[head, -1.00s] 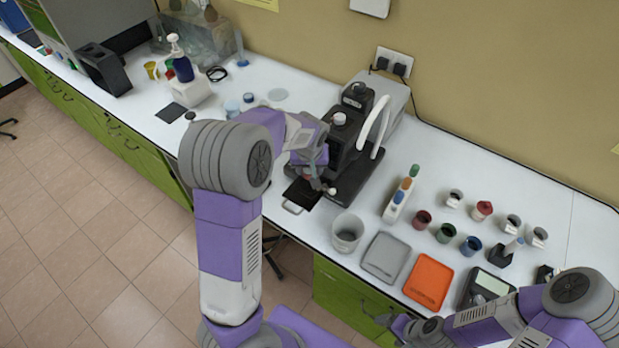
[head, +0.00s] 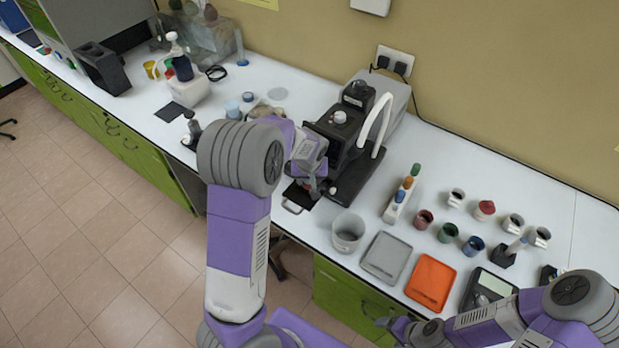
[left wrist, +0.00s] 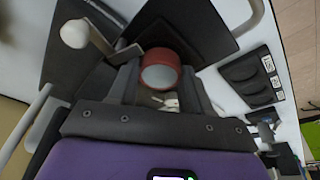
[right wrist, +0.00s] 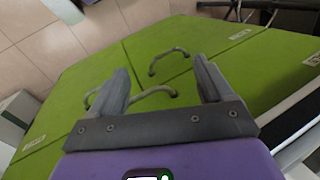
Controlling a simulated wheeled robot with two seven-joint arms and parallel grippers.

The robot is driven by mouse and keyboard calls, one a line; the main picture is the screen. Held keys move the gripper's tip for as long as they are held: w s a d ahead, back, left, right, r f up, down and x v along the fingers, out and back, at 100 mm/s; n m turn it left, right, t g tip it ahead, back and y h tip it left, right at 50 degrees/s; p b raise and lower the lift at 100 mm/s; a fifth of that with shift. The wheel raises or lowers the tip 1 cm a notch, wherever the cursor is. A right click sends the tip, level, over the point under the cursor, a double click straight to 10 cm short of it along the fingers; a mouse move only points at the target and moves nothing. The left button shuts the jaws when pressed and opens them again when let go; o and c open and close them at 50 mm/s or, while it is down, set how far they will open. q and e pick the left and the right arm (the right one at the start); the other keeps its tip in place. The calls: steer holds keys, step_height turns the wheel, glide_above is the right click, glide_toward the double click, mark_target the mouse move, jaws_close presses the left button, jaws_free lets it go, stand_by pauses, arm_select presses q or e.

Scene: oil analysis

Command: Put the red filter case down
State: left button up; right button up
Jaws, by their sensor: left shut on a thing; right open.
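The red filter case (left wrist: 148,57) shows in the left wrist view as a red ring with a pale inside, between the fingers of my left gripper (left wrist: 160,76). That gripper is shut on it. In the head view my left gripper (head: 314,190) is low in front of the black apparatus (head: 341,135), by a dark plate with a handle (head: 298,196). The case is mostly hidden there, and I cannot tell whether it touches the plate. My right gripper (right wrist: 161,72) is open and empty, facing the green cabinet fronts.
A grey bin (head: 347,232), a grey tray (head: 386,257) and an orange tray (head: 431,282) stand right of the apparatus. White bench top is bare between cups and wall.

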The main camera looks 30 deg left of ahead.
mark_target(309, 194)
arm_select(q)
steer(key=o, duration=0.8)
steer(key=shift+r, duration=0.1)
steer(key=shift+r+p, duration=0.25)
steer(key=shift+p, duration=0.15)
steer(key=p+v, duration=0.1)
steer(key=v, duration=1.1)
steer(key=shift+a+r+p, duration=0.1)
steer(key=shift+r+p, duration=0.2)
steer(key=shift+p, duration=0.05)
